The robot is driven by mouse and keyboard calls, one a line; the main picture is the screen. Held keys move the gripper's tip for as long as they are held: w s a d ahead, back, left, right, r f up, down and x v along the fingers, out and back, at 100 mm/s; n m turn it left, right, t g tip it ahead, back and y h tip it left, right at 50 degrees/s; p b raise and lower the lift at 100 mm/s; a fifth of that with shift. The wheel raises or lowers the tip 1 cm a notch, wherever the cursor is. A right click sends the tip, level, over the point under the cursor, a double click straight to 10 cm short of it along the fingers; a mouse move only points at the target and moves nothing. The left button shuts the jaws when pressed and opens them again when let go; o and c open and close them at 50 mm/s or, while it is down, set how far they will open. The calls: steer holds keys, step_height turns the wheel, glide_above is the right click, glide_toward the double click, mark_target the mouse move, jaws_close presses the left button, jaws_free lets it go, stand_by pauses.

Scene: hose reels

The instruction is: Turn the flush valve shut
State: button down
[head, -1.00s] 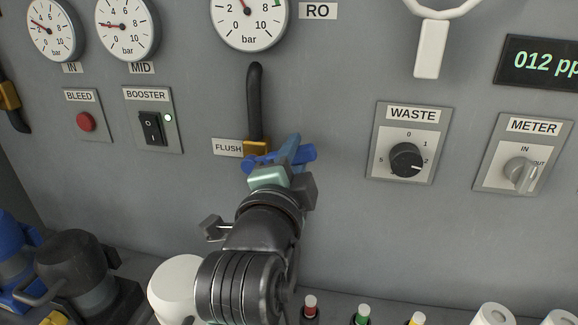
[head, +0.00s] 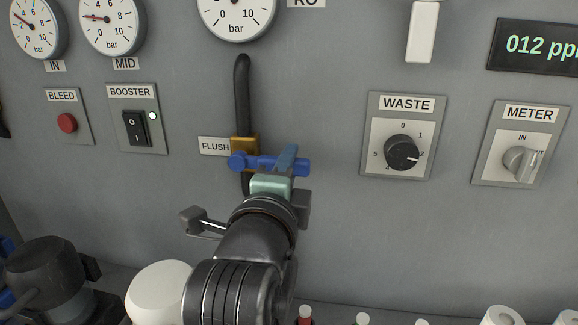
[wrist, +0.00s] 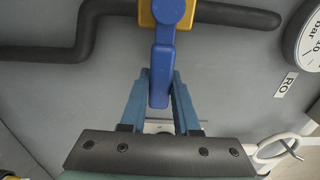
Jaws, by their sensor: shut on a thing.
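The flush valve has a brass body (head: 244,147) on a black vertical pipe (head: 242,95), beside the FLUSH label (head: 214,146). Its blue lever (head: 262,162) points right, about crosswise to the pipe. In the wrist view the pipe (wrist: 235,14) runs sideways, and the blue lever (wrist: 162,55) hangs from the brass body (wrist: 152,12), about square to it. My gripper (head: 287,158) is shut on the lever's outer part. Its two blue fingers (wrist: 160,82) lie on either side of the lever. My wrist hides the lower pipe in the head view.
The BOOSTER switch (head: 136,128) and BLEED button (head: 67,123) are left of the valve. The WASTE knob (head: 402,153) and METER knob (head: 521,162) are to the right. Bottles and a white rounded object (head: 160,292) stand below. The panel between valve and WASTE is bare.

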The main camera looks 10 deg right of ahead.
steer(key=shift+f, duration=0.1)
steer(key=c, duration=0.6)
jaws_free()
steer(key=shift+c, duration=0.2)
steer(key=p+v, duration=0.3)
steer(key=v, duration=1)
steer(key=shift+p, duration=0.3)
steer(key=shift+r, duration=0.2)
